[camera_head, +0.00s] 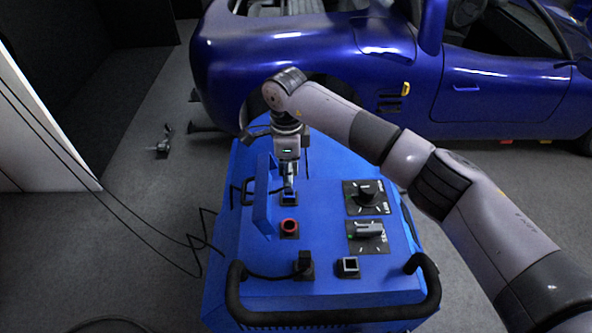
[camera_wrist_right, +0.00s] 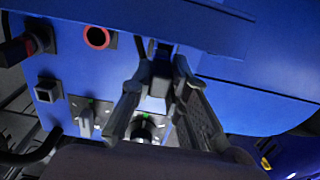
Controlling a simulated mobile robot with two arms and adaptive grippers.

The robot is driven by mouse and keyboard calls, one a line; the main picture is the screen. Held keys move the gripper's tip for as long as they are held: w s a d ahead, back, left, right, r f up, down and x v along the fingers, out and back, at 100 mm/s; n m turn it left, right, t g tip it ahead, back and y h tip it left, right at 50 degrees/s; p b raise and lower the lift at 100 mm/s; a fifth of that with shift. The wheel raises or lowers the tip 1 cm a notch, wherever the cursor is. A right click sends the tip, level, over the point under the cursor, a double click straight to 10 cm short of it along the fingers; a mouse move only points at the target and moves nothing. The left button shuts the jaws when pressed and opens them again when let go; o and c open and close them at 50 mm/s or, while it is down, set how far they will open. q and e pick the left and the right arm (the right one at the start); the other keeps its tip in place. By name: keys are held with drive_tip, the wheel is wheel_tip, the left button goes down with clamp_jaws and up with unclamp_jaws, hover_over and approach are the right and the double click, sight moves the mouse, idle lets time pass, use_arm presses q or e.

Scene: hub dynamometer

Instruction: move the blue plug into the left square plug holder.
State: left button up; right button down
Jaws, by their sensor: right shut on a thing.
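My right gripper (camera_head: 289,176) points down at the far part of the blue machine's panel. It is shut on a small dark piece, apparently the blue plug (camera_head: 289,197), at a dark square mount. I cannot tell whether the plug is seated there. In the right wrist view the gripper (camera_wrist_right: 163,68) has its fingertips on either side of this dark piece, which they largely hide. My left gripper is out of view.
A red round socket (camera_head: 289,227) lies between the gripper and the front mounts. Two knobs (camera_head: 365,194) (camera_head: 368,231) are to the right. An upright blue plate (camera_head: 264,196) stands close left of the gripper. A black handle (camera_head: 335,316) borders the front. A blue car (camera_head: 310,50) is behind.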

drive_tip(key=s+p, duration=0.9)
drive_tip(key=shift+d+p, duration=2.55)
drive_tip(key=shift+d, duration=4.05)
drive_tip(key=s+p, duration=0.1)
drive_tip(key=s, duration=0.8)
drive_tip(key=shift+s+d+f+p, duration=0.25)
drive_tip(key=shift+s+f+p, duration=0.1)
drive_tip(key=shift+f+p, duration=0.1)
drive_tip(key=shift+f, duration=0.1)
drive_tip(key=shift+f+b, duration=1.4)
drive_tip(key=shift+b, duration=0.2)
